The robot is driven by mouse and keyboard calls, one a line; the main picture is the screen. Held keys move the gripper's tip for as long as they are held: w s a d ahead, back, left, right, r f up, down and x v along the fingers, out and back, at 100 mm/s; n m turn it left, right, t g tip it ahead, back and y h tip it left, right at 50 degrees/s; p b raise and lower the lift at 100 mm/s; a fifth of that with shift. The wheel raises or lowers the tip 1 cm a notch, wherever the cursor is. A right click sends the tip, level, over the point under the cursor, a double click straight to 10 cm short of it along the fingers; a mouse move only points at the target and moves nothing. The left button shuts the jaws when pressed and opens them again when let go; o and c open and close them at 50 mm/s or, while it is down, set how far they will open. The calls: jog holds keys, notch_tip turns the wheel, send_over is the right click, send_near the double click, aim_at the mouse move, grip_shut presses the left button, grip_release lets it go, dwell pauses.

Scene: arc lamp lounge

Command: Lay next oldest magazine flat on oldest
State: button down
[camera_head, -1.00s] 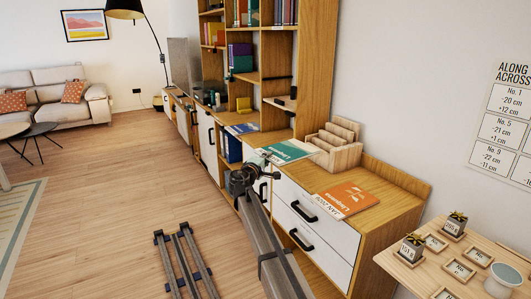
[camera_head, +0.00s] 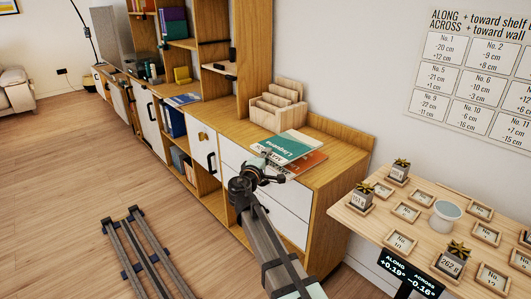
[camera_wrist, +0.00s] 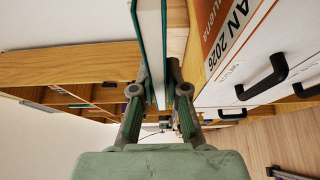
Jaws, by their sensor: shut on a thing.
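A teal magazine (camera_head: 290,145) is in my gripper (camera_head: 269,160), held by its near edge. It also shows edge-on in the wrist view (camera_wrist: 148,40), between the two fingers (camera_wrist: 162,80). It is level or nearly so, above the orange magazine (camera_head: 308,163) at the cabinet's front edge. The orange magazine lies on the cabinet top and is mostly covered in the head view. In the wrist view its strip (camera_wrist: 235,25) reads "AN 2026". I cannot tell whether the two magazines touch.
A wooden file holder (camera_head: 277,108) stands behind the magazines. A blue magazine (camera_head: 183,99) lies farther left on the cabinet top (camera_head: 222,128). At right, a table (camera_head: 385,222) holds small weights, frames and a cup (camera_head: 446,214). The cabinet top right of the magazines is clear.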

jog(key=shift+f+b, duration=1.3)
jog(key=shift+f, duration=1.35)
jog(key=shift+f+b, duration=0.45)
jog(key=shift+b, duration=0.05)
jog(key=c, duration=1.1)
grip_release()
